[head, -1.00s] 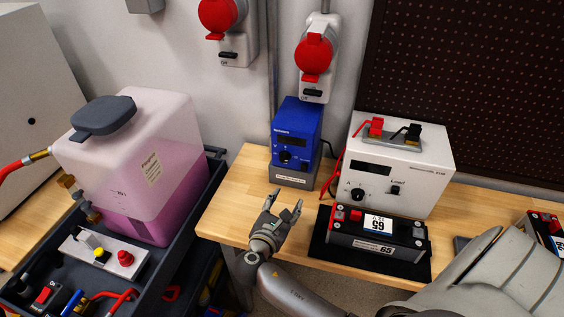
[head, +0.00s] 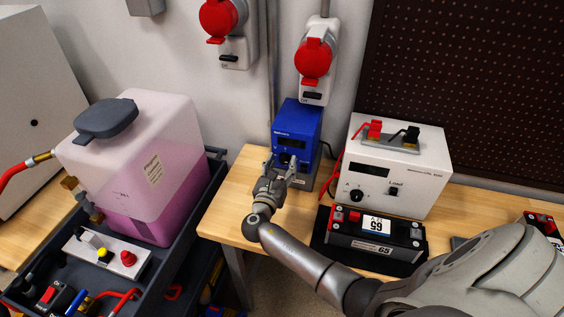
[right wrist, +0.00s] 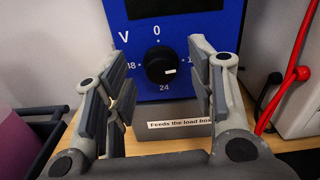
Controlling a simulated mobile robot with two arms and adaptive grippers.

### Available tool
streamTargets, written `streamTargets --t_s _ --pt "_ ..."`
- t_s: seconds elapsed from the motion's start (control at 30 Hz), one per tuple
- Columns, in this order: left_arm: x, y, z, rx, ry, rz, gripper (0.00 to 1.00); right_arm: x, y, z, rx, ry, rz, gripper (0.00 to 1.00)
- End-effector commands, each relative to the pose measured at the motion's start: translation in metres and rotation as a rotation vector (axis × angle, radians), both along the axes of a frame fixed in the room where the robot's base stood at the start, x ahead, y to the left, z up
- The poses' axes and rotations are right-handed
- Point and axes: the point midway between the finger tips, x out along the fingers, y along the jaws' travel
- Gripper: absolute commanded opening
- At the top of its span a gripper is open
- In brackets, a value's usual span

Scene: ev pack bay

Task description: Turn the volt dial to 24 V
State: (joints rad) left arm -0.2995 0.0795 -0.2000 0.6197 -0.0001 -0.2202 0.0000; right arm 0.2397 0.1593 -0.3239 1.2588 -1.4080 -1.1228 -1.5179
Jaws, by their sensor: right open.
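The volt dial (right wrist: 160,65) is a round black knob on the front of the blue supply box (head: 298,122). Its white mark points right and slightly down, between the right-hand scale mark and the 24 at the bottom. The 0 is at the top, and the left and right labels are partly hidden by my fingers. My right gripper (head: 281,164) is open in front of the box, and in the right wrist view its fingers (right wrist: 158,85) stand left and right of the dial, apart from it. My left gripper is not in view.
A white load box (head: 398,165) with its own knob stands right of the blue box, with a black battery (head: 375,232) before it. A pink-filled tank (head: 150,190) stands on a dark cart at left. Red-capped sockets (head: 314,60) are on the wall.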

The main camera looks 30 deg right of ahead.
Motion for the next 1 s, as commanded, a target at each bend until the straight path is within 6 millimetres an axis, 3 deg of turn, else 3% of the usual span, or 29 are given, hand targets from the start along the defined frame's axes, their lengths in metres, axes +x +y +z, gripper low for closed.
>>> streamTargets --t_s 0.4,0.77,1.0 --pt "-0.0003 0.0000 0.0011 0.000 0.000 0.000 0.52 0.0054 -0.0067 -0.0003 0.002 -0.001 -0.001 0.51" --pt "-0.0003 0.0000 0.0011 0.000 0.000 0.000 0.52 0.0052 -0.0063 -0.0003 0.002 -0.001 0.000 0.05" --pt "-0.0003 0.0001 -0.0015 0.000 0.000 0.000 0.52 0.0051 -0.0063 -0.0011 0.016 -0.017 0.000 0.05"
